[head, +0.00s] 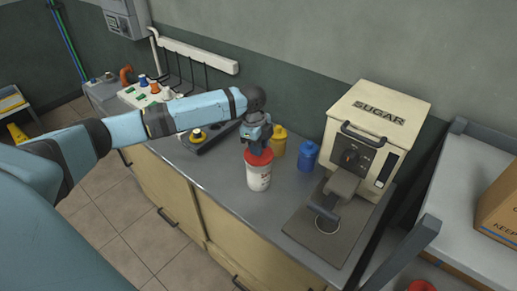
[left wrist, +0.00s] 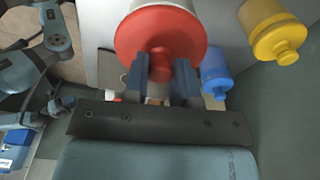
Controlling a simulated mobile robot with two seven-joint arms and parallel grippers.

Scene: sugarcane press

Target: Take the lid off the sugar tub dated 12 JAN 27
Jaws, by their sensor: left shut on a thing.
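A white tub (head: 258,179) with a red lid (head: 258,158) stands on the grey counter in the head view. Its label print is too small to read. My left gripper (head: 257,143) is above it, shut on the knob of the red lid. In the left wrist view the two fingers (left wrist: 160,82) are on either side of the red knob (left wrist: 160,63), with the white tub (left wrist: 160,4) behind the lid. I cannot tell whether the lid is still seated. My right arm shows at the left of the left wrist view, its gripper (left wrist: 62,104) small and unclear.
A yellow tub (head: 278,142) and a blue tub (head: 304,155) stand close behind and right. A cream SUGAR machine (head: 376,125) is further right. A dark tray (head: 207,138) with a yellow-topped item lies behind the arm. The counter's front left is clear.

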